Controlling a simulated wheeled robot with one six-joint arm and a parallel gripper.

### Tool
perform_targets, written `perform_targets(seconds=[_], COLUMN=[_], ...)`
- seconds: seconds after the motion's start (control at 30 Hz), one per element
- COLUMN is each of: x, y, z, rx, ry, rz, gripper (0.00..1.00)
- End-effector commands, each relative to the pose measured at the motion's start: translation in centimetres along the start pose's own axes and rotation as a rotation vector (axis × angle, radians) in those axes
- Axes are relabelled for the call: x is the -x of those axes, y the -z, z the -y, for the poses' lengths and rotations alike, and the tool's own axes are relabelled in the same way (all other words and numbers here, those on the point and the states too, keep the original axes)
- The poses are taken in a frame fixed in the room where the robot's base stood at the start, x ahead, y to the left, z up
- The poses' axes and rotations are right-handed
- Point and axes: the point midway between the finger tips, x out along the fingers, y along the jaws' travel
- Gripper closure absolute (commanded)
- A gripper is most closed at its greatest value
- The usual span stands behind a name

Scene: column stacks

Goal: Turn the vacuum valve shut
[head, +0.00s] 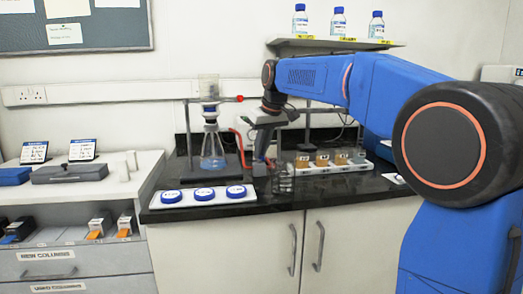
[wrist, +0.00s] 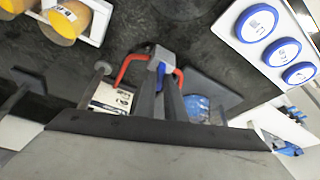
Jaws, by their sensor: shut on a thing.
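The vacuum valve (wrist: 161,74) shows in the wrist view as a small blue part between my fingertips, with red tubing (wrist: 129,69) on both sides. My gripper (wrist: 159,82) is shut on it, and the fingers hide most of it, so its turn position cannot be told. In the head view my gripper (head: 261,158) points down just right of the flask stand, and the valve is hidden there. Red tubing (head: 241,138) runs beside the clear flask (head: 212,153), which holds pale blue liquid under a column.
A white tray with blue-lidded dishes (head: 204,196) lies at the bench's front left. An empty glass beaker (head: 284,182) and a white rack of amber jars (head: 321,163) stand close on the right. Bottles (head: 338,22) stand on the shelf above.

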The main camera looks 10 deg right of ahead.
Motion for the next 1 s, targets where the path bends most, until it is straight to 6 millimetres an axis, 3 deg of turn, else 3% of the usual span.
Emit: perform_targets(seconds=[0.5,1.0], x=[0.0,0.0], y=[0.1,0.11], z=[0.41,0.46], rx=[-0.321,-0.388], ry=[-0.134,-0.161], rz=[0.0,0.0], gripper=[1.0,1.0])
